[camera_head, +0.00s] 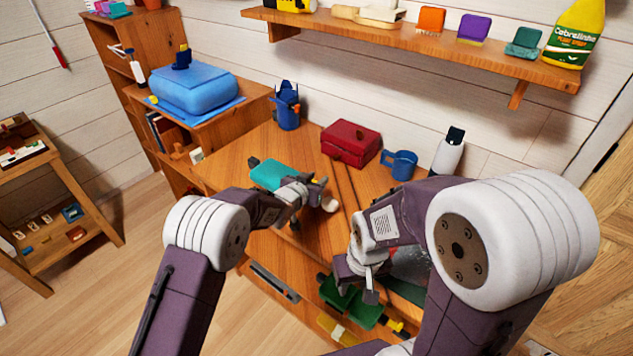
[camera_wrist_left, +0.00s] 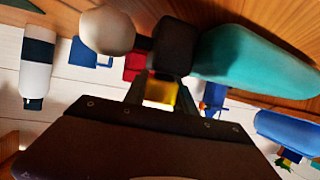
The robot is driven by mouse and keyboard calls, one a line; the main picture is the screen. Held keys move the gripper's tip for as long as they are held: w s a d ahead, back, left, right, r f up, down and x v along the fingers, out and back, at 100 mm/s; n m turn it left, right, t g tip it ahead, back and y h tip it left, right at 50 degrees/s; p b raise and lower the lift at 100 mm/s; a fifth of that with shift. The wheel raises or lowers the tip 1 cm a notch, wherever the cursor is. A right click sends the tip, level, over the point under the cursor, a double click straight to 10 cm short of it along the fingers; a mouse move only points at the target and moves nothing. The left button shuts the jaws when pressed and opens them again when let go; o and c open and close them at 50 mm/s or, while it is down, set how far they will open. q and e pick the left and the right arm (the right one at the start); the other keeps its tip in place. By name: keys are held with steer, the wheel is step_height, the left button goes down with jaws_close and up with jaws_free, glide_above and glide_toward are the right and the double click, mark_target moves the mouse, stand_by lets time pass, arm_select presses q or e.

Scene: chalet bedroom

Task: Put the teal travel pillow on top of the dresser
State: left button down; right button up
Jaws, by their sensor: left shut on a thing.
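The teal travel pillow (camera_head: 270,174) is at my left gripper (camera_head: 308,190), over the wooden dresser top (camera_head: 235,150). My left gripper is shut on it. I cannot tell whether the pillow touches the dresser top. My right gripper (camera_head: 358,283) is empty, with its fingers apart, low in front of the dresser.
A red box (camera_head: 350,143), blue mug (camera_head: 400,164), white bottle (camera_head: 449,152) and blue container (camera_head: 287,108) stand along the back of the dresser. A wall shelf (camera_head: 440,45) hangs above. Floor shows at left.

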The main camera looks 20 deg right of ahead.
arm_select(q)
steer(key=shift+w+f, duration=0.1)
steer(key=shift+f, duration=0.3)
steer(key=c, duration=1)
jaws_free()
steer(key=shift+r, duration=0.25)
steer(key=shift+s+a, duration=0.25)
steer(key=shift+s, duration=0.1)
steer(key=v, duration=1.1)
steer(key=shift+s, duration=0.1)
